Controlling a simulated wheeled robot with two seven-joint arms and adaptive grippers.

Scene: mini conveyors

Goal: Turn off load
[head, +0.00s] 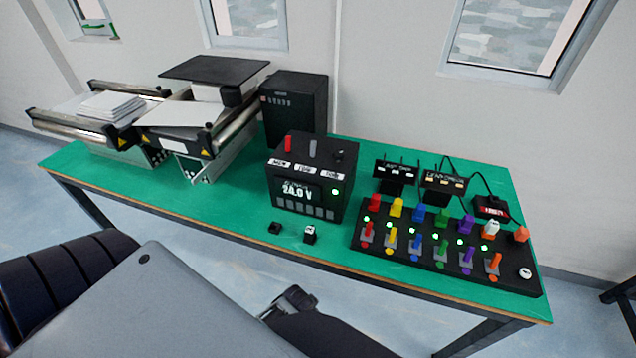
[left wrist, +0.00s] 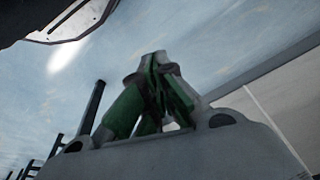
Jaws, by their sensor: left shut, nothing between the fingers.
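A black power unit (head: 297,195) stands mid-table; its display reads 24.0 V and a green light glows beside it. On its top are a red lever (head: 288,143), a grey lever (head: 312,148) and a dark knob, with small white labels too blurred to read surely. A black switch panel (head: 400,261) at the right carries coloured levers and knobs in two rows, with several green lights lit. My left gripper (left wrist: 158,60), with green fingers, is shut and empty over pale floor in the left wrist view, away from the panel. My right gripper is not in view.
Two small conveyors (head: 205,148) with flat sheets stand at the left of the green table (head: 225,205). A dark cabinet (head: 294,105) is behind the power unit. Two small label stands and a small red display (head: 492,209) stand behind the panel.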

